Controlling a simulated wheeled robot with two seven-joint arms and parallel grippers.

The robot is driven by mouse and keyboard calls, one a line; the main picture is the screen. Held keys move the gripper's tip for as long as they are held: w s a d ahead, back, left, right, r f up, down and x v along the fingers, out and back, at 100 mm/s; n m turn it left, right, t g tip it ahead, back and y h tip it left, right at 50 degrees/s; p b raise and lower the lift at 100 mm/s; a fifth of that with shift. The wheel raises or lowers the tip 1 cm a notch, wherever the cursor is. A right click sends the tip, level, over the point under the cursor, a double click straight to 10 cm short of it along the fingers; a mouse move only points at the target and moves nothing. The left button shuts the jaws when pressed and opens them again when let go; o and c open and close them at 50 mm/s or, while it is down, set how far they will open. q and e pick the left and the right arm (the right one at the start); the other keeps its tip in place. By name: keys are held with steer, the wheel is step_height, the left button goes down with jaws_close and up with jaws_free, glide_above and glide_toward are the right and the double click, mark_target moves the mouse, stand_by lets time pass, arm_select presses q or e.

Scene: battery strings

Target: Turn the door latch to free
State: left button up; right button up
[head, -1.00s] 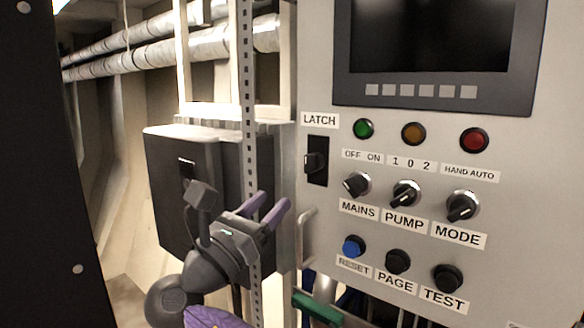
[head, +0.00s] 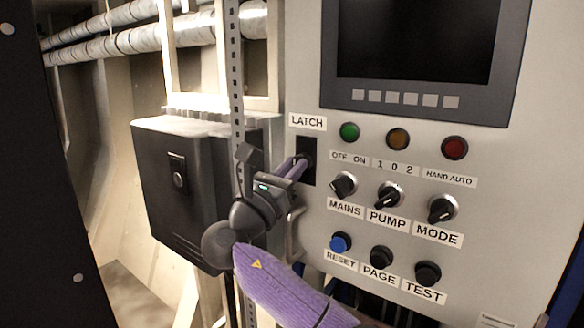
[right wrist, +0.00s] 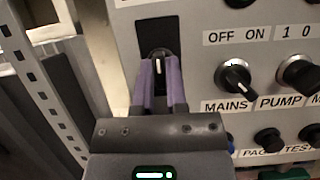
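The door latch is a small dark knob with a pale pointer line, set in a black recessed plate under the LATCH label. The latch knob (right wrist: 160,62) shows between the fingertips in the right wrist view, its pointer roughly upright. In the head view the fingers largely hide the knob, and the black latch plate (head: 308,172) shows around them. My right gripper (head: 299,167) reaches the plate from the left. Its purple fingers (right wrist: 161,75) lie close on both sides of the knob and appear shut on it. My left gripper is not in view.
The grey panel (head: 420,165) carries lamps, the MAINS switch (head: 343,185), other rotary switches and push buttons right of the latch. A door handle (head: 294,235) stands below my gripper. A perforated metal strip (head: 237,90) and a dark box (head: 190,190) are at left.

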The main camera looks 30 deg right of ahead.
jaws_close()
